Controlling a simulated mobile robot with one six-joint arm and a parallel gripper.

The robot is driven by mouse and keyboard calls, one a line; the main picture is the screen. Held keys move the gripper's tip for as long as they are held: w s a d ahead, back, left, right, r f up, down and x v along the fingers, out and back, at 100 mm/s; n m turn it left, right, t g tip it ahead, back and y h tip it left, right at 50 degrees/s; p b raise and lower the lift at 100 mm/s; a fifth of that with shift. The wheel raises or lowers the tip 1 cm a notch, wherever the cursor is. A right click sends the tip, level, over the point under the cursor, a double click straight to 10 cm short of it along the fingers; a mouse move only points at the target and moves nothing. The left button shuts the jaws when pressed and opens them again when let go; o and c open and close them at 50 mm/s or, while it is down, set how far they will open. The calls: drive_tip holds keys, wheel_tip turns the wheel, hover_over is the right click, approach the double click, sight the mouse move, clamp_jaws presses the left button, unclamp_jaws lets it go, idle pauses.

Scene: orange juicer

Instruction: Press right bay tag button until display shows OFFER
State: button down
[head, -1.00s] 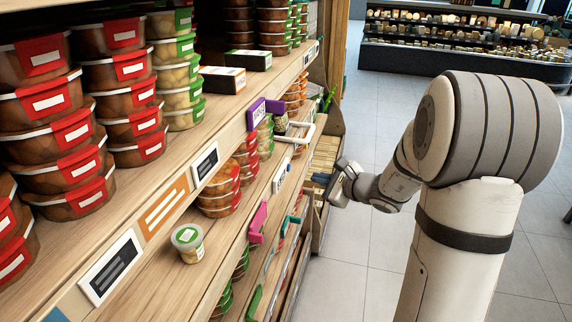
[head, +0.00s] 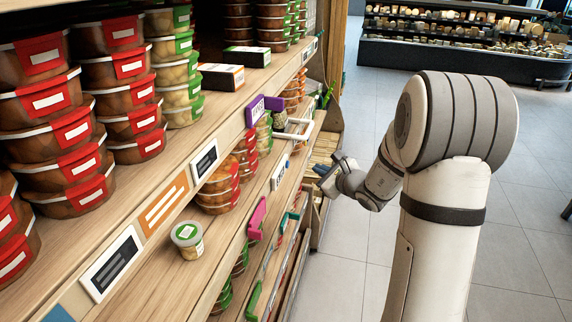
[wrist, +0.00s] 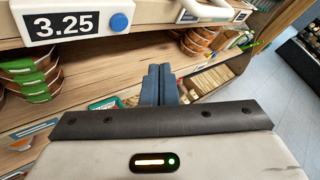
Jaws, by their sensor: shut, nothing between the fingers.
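A white price tag (wrist: 68,22) with a black display reading 3.25 is at the upper left of the wrist view. It has a round blue button (wrist: 119,21) at its right end. In the head view my gripper (head: 331,174) is in the aisle, right of the shelf edge.
A white handle (head: 295,130) juts from the shelf edge. A purple clip (head: 254,110) and a pink clip (head: 257,218) also stick out. Tubs with red labels (head: 75,130) are stacked on the upper shelf. The floor (head: 345,275) right of the shelves is clear.

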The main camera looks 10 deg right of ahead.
sight(288, 164)
drive_tip(key=shift+w+a+b, duration=0.25)
drive_tip(key=shift+w+a, duration=0.1)
drive_tip(key=shift+a, duration=0.5)
drive_tip(key=shift+w+a+b, duration=0.3)
drive_tip(key=shift+w+a, duration=0.1)
drive_tip(key=shift+a, duration=0.45)
drive_tip(key=shift+w+a+b, duration=0.25)
drive_tip(key=shift+w+a, duration=0.1)
drive_tip(key=shift+a, duration=0.5)
drive_tip(key=shift+a, duration=0.1)
drive_tip(key=shift+a+b, duration=0.3)
drive_tip(key=shift+b, duration=0.35)
